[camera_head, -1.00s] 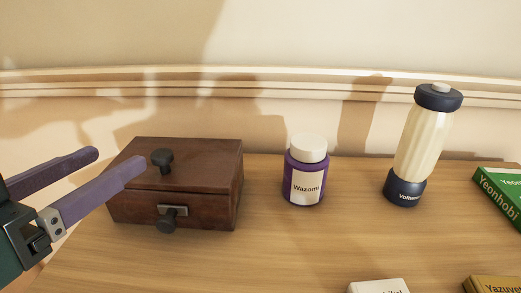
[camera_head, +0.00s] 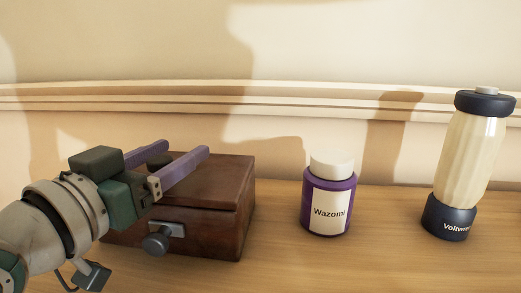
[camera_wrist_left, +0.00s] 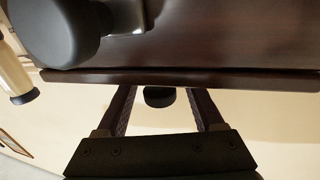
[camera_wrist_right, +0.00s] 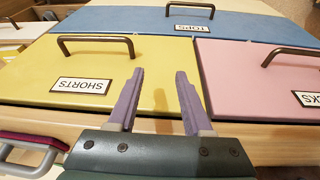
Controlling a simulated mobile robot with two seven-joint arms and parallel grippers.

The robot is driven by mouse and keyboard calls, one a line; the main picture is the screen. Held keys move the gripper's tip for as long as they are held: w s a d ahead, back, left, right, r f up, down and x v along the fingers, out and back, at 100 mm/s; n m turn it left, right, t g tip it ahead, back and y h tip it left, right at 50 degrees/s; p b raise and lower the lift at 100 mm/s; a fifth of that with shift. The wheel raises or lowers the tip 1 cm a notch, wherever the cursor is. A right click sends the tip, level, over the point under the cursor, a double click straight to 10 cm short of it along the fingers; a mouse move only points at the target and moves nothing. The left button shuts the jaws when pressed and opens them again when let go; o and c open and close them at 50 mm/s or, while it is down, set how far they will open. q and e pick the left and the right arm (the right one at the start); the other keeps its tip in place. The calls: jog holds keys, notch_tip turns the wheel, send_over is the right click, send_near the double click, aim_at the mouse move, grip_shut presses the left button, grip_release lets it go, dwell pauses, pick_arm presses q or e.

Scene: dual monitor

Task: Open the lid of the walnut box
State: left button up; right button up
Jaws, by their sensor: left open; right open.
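The walnut box (camera_head: 220,235) stands at the left of the table, its lid (camera_head: 228,180) shut. A dark round knob (camera_head: 157,160) sits on the lid, and a second knob (camera_head: 157,243) with a metal plate is on the front. My left gripper (camera_head: 187,149) is open above the lid, its fingers either side of the lid knob in this view. The left wrist view shows the lid knob (camera_wrist_left: 159,97) between the open fingers, with no contact visible. My right gripper (camera_wrist_right: 159,74) is open and empty, away from the box.
A purple Wazomi bottle (camera_head: 329,200) stands right of the box, and a cream lantern-like Voltwen item (camera_head: 469,160) farther right. The wall is close behind. In the right wrist view, yellow (camera_wrist_right: 80,65), blue (camera_wrist_right: 180,20) and pink (camera_wrist_right: 265,80) labelled panels with handles lie near my right gripper.

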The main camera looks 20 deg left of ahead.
pick_arm(q)
jog(key=shift+w, duration=0.5)
grip_shut()
dwell(1.2)
